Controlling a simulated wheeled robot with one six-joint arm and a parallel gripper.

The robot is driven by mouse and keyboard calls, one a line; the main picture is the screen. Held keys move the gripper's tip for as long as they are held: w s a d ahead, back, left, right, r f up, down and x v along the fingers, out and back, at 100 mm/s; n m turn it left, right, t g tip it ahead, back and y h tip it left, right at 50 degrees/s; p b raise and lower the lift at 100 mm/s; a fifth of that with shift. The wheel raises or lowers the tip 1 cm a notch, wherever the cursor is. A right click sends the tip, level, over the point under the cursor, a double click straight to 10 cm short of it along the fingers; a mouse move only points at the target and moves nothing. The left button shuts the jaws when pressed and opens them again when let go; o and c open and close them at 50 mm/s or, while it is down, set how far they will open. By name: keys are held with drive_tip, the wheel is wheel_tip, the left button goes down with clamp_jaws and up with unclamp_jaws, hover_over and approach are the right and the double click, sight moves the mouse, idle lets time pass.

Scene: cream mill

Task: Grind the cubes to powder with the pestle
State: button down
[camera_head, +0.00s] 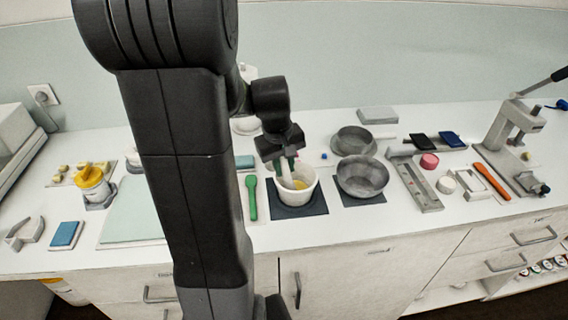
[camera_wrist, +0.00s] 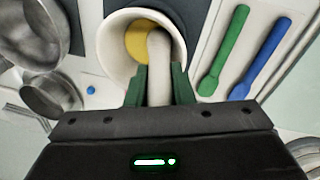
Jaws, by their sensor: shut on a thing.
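A white mortar (camera_head: 311,191) stands on a dark mat (camera_head: 286,211) near the middle of the counter. It also shows in the wrist view (camera_wrist: 108,44). My gripper (camera_head: 287,162) is above the mortar, its green fingers (camera_wrist: 160,86) shut on the pale pestle (camera_wrist: 158,55). The pestle's lower end is inside the mortar, over or against yellow material (camera_wrist: 137,40) at the bottom. The pestle also shows in the head view (camera_head: 285,173), slightly tilted. I cannot tell whether the yellow material is cubes or powder. My gripper and the pestle hide part of the mortar's inside.
A green spatula (camera_head: 251,197) lies left of the mortar, with a blue one (camera_wrist: 258,62) beside it in the wrist view. Two grey metal bowls (camera_head: 362,178) stand to the right. A yellow-lidded jar (camera_head: 92,184) stands at left. My arm hides the counter left of centre.

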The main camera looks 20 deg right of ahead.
drive_tip(key=shift+w+r+p, duration=0.1)
drive_tip(key=shift+r+p, duration=2.9)
drive_tip(key=shift+r, duration=1.1)
drive_tip(key=shift+f, duration=0.15)
